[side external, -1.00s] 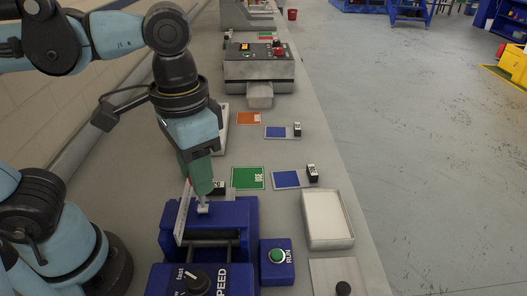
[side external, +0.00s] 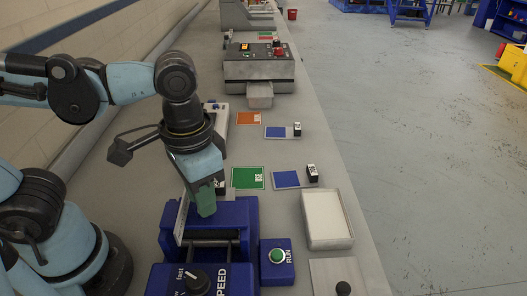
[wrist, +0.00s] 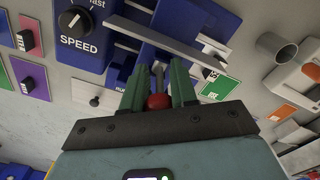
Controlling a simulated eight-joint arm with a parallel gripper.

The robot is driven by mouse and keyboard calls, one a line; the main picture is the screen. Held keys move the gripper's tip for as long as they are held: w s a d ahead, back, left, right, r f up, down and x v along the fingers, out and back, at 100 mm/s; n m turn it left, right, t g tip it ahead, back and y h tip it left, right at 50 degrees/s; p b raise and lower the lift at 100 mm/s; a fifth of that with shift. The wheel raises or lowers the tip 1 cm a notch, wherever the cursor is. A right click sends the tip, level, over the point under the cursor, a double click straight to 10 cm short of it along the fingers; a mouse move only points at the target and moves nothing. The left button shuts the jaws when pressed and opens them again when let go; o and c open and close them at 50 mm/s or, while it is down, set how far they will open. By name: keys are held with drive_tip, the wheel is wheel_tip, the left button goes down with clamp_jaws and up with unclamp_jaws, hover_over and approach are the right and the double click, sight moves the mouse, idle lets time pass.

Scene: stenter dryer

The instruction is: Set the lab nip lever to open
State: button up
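The lab nip lever shows in the wrist view as a red ball knob (wrist: 158,101) on a thin grey shaft (wrist: 158,76), by the blue lab machine (wrist: 188,22). My gripper (wrist: 159,72) has its two green fingers apart, one on each side of the knob and shaft. Whether the fingers touch the knob is too close to tell. In the side view my gripper (side external: 206,212) reaches down over the blue machine (side external: 245,216), and its fingers and wrist hide the lever.
A speed dial (side external: 198,281) and a green RUN button (side external: 277,256) lie in front and to the right. A pale tray (side external: 327,217) stands right of the machine. Green (side external: 247,178) and blue (side external: 286,179) cards lie behind. A thin grey plate (wrist: 165,42) stands close to my fingers.

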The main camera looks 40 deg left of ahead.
clamp_jaws()
drive_tip(key=shift+w+a+f+g+h, duration=0.1)
drive_tip(key=shift+w+a+g+h, duration=0.05)
drive_tip(key=shift+g+h, duration=0.4)
drive_tip(key=shift+w+a+g+h, duration=0.15)
drive_tip(key=shift+g+h, duration=0.4)
drive_tip(key=shift+o, duration=2.4)
unclamp_jaws()
drive_tip(key=v, duration=1.2)
